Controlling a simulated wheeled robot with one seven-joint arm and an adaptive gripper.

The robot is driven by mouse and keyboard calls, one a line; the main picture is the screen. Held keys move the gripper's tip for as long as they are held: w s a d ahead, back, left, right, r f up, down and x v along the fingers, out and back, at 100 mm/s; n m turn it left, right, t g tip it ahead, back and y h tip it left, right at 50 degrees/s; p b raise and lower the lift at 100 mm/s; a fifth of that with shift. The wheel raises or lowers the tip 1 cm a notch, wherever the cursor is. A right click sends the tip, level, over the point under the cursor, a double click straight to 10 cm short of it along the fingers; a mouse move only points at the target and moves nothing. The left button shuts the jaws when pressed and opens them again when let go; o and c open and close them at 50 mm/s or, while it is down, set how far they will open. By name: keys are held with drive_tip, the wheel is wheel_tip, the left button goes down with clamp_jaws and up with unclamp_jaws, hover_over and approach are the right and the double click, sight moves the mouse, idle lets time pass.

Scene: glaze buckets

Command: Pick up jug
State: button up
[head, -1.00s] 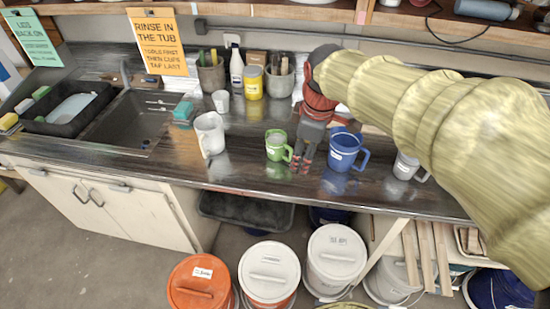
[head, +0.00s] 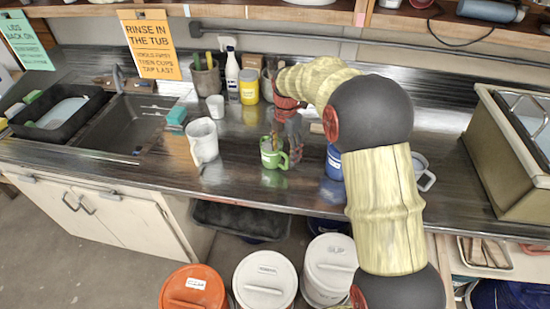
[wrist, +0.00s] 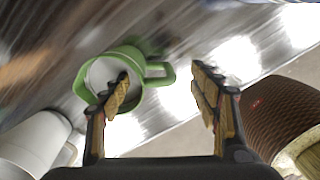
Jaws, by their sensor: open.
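A tall white jug (head: 203,142) with a handle stands upright on the dark counter, left of a green mug (head: 273,153). In the wrist view the white jug (wrist: 38,142) is partly cut off at the lower left. The green mug (wrist: 84,82) shows from above, its handle toward the right. My gripper (wrist: 160,76) is open and empty. Its left finger overlaps the mug's opening in the picture, and its right finger is beyond the handle. In the head view my gripper (head: 280,140) is at the green mug; contact cannot be told.
A blue mug (head: 333,163) stands right of the green mug, partly behind my arm, with a grey-white mug (head: 421,172) farther right. A white cup (head: 215,106), yellow jar (head: 249,87) and white bottle (head: 232,72) stand behind. The sink (head: 125,122) is left.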

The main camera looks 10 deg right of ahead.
drive_tip(key=f+b, duration=0.1)
drive_tip(key=f, duration=0.1)
drive_tip(key=f+b, duration=0.1)
drive_tip(key=f, duration=0.2)
drive_tip(key=shift+w+a+f, duration=0.1)
drive_tip(key=shift+a+f, duration=0.1)
drive_tip(key=shift+f, duration=0.15)
drive_tip(key=c, duration=0.3)
clamp_jaws()
idle(0.4)
